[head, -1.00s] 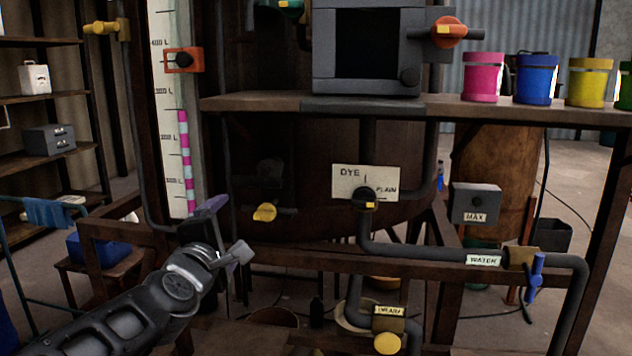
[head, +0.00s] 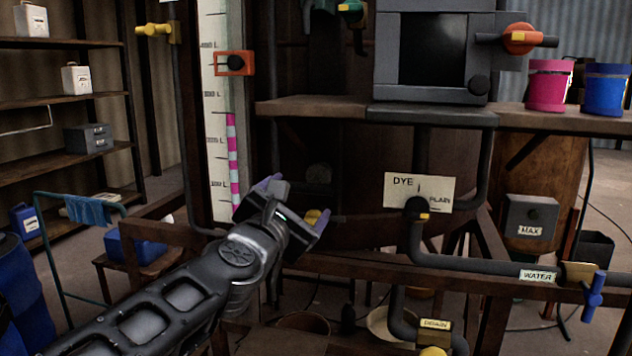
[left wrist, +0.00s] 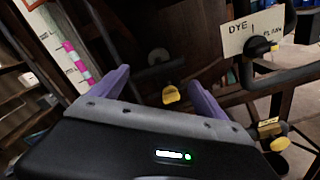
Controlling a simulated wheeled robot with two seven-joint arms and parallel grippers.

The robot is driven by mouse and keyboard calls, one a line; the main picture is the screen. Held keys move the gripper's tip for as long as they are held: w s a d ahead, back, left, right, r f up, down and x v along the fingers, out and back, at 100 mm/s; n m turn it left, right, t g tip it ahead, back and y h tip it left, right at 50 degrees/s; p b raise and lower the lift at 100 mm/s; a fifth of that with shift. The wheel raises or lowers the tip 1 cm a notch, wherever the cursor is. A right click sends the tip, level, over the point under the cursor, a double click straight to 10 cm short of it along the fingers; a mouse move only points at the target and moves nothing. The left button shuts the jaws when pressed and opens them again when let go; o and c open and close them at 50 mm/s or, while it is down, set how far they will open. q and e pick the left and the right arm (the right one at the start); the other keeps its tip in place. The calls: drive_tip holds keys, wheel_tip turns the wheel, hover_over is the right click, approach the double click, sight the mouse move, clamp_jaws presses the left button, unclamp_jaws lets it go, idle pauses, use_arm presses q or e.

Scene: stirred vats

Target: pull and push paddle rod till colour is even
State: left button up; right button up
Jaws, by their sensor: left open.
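No part in view can be told for sure as the paddle rod. A round grey knob (head: 318,176) sits on the dark side of the vat (head: 350,165), and it also shows in the left wrist view (left wrist: 158,57). Below it is a yellow handle (left wrist: 171,95), partly hidden by my gripper in the head view (head: 312,217). My left gripper (head: 297,200) is open and empty in front of them. In the left wrist view the yellow handle shows between the purple fingers, apart from both. The liquid in the vat is hidden. My right gripper is not in view.
A level scale (head: 218,120) with a pink and white column stands left of the vat. A DYE/PLAIN valve (head: 417,207) and pipes are at the right. A wooden rail (head: 400,268) crosses below. Pink (head: 549,86) and blue (head: 605,90) pots stand on the shelf.

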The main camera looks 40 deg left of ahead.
sight(316, 177)
use_arm(q)
drive_tip(key=x, duration=1.1)
drive_tip(key=shift+w+a, duration=0.15)
drive_tip(key=shift+w, duration=0.2)
drive_tip(key=shift+c, duration=0.5)
clamp_jaws()
